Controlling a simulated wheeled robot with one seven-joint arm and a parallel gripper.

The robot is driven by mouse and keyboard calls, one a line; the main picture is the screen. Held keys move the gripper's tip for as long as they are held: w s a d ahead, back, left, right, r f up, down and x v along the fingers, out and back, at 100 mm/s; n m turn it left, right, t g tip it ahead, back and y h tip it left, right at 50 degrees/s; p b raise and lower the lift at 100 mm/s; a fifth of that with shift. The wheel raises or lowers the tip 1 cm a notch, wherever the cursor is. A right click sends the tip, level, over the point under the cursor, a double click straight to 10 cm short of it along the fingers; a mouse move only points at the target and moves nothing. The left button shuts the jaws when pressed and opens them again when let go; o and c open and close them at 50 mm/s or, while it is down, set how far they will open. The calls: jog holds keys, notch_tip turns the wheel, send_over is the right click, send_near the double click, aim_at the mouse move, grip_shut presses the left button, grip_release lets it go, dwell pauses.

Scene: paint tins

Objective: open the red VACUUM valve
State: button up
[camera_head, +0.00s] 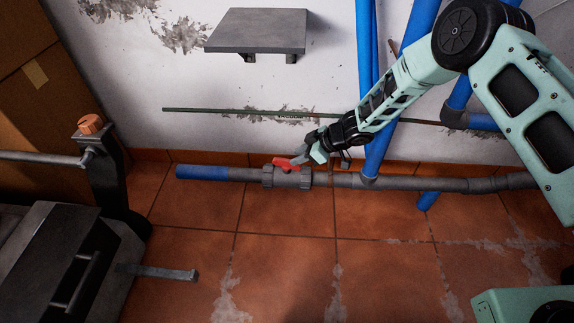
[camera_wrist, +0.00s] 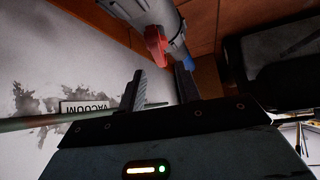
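The red valve handle (camera_head: 288,163) sits on a grey valve body (camera_head: 287,177) in the pipe low along the wall. In the head view the handle looks roughly in line with the pipe, slightly tilted. My gripper (camera_head: 328,157) is just right of the handle, above the pipe. In the wrist view the red handle (camera_wrist: 156,42) lies beyond the fingertips, roughly in line with the gap. My gripper (camera_wrist: 160,77) is open, with nothing between its fingers. Contact with the handle cannot be told.
A blue upright pipe (camera_head: 380,140) stands close to my gripper. A thin green rod (camera_head: 230,111) runs along the wall, below a grey shelf (camera_head: 257,30). A dark machine (camera_head: 60,255) and cardboard boxes (camera_head: 38,75) are at the left. The tiled floor (camera_head: 290,265) in front is mostly clear.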

aim_at(287, 160)
jog(key=b+x, duration=0.2)
jog(key=x, duration=0.4)
jog(key=shift+r, duration=0.1)
jog(key=shift+c, duration=0.2)
grip_shut()
